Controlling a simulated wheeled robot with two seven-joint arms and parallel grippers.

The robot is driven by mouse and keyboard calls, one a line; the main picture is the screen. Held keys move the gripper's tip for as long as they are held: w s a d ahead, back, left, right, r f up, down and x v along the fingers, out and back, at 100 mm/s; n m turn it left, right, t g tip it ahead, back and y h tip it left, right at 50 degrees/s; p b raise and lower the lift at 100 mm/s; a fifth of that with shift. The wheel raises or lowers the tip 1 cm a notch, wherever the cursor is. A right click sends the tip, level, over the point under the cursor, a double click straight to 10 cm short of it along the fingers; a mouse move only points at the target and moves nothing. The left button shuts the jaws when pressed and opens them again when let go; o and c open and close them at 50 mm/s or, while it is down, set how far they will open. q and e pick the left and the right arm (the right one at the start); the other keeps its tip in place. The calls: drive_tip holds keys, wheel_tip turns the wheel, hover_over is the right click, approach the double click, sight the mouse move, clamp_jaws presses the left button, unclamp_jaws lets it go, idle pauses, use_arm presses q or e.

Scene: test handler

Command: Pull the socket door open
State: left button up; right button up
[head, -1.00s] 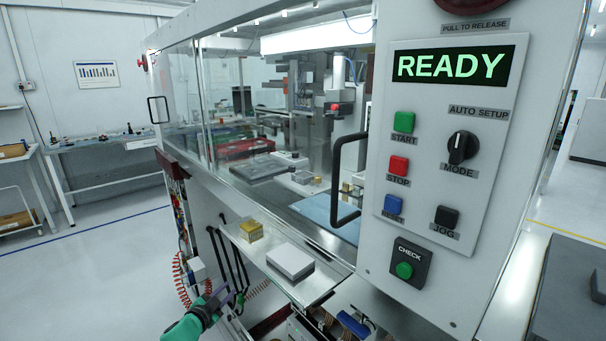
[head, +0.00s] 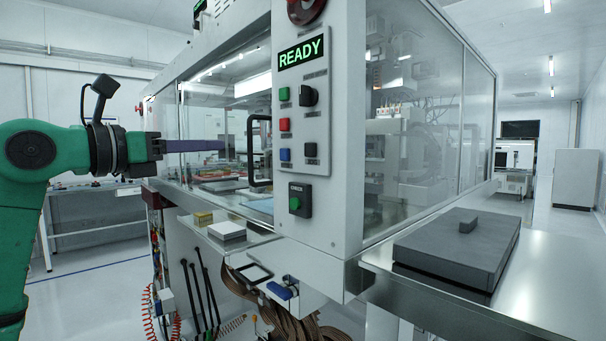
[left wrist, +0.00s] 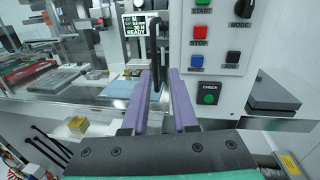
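The black bar handle (head: 252,152) stands upright at the right end of the machine's glass front, beside the control panel. It also shows in the left wrist view (left wrist: 153,45), beyond my fingers. I take the clear glass pane (head: 206,125) there as the socket door; its exact edges are hard to tell. My left gripper (head: 222,146) points right, about level with the handle, with its purple fingertips left of it in the head view. In the left wrist view the two fingers (left wrist: 160,75) are apart with a gap, and nothing is clearly held. My right gripper is out of view.
The control panel (head: 302,110) reads READY and juts out right of the handle. A ledge below carries a gold block (head: 203,218) and a white box (head: 227,230). A dark grey slab (head: 460,248) lies on the metal side table at right. Cables hang beneath the ledge.

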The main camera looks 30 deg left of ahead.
sight(252, 147)
use_arm(q)
drive_tip(key=shift+y, duration=0.4)
drive_tip(key=w+p, duration=0.3)
drive_tip(key=w, duration=0.1)
drive_tip(key=w+p, duration=0.3)
drive_tip(key=w, duration=0.2)
drive_tip(key=w+p, duration=0.4)
drive_tip(key=w, duration=0.1)
drive_tip(key=shift+w+d, duration=0.1)
drive_tip(key=shift+d, duration=0.3)
drive_tip(key=shift+w+a+f, duration=0.1)
drive_tip(key=shift+w+f, duration=0.05)
drive_tip(key=shift+f, duration=0.1)
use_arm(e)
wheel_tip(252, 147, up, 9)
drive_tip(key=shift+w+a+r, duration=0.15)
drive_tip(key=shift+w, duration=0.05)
use_arm(q)
clamp_jaws()
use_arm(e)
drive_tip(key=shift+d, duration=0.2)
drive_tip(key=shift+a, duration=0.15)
